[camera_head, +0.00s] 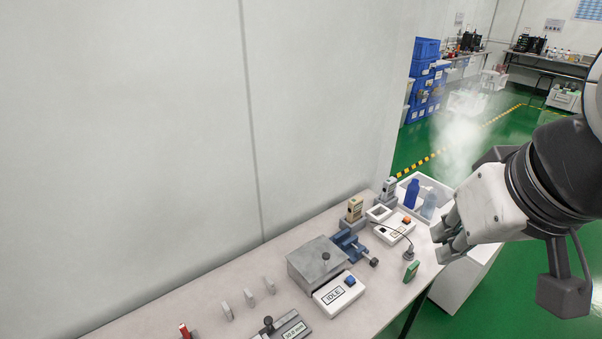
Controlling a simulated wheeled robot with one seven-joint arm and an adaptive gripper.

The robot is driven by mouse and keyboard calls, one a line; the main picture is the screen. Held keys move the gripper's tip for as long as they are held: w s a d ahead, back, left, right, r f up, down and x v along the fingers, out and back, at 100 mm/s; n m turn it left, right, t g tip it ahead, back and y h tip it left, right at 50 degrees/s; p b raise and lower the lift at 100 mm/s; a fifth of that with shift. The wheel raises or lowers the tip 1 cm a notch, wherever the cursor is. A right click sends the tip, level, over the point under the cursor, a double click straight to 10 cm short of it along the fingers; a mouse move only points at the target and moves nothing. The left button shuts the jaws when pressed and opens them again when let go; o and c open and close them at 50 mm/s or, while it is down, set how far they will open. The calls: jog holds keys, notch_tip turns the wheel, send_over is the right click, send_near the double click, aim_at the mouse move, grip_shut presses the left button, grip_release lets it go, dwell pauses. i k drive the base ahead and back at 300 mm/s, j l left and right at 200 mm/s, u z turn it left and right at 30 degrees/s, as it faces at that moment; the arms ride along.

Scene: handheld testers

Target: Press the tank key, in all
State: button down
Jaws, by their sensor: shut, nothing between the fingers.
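A grey lidded box (314,265), which looks like the tank, stands on the bench with a dark knob on its lid. A white control box (328,300) sits against its front and its display reads IDLE. A blue key (350,281) is on top of that control box, uncovered. My gripper (446,240) is shut and empty, at the right of the bench, to the right of and apart from the blue key. Another white box (391,232) with an orange key (406,221) stands behind, left of my gripper.
The bench (228,277) runs along a wall. A blue vise (349,245), a green block (411,272), a cabled probe (409,254) and two handheld testers (354,209) stand near. A measuring device (288,330) is at the front. A white bin (403,189) holds bottles.

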aim_at(350, 280)
jog(key=k+l+u, duration=0.15)
jog(key=i+l+u, duration=0.1)
jog(key=l, duration=0.45)
jog(key=i+l+u, duration=0.1)
jog(key=l, duration=0.5)
jog(key=i+l+u, duration=0.15)
jog(key=l, duration=0.45)
jog(key=i+l+u, duration=0.1)
jog(key=l, duration=0.5)
jog(key=i+l+u, duration=0.1)
jog(key=l, duration=0.55)
jog(key=i+j, duration=0.05)
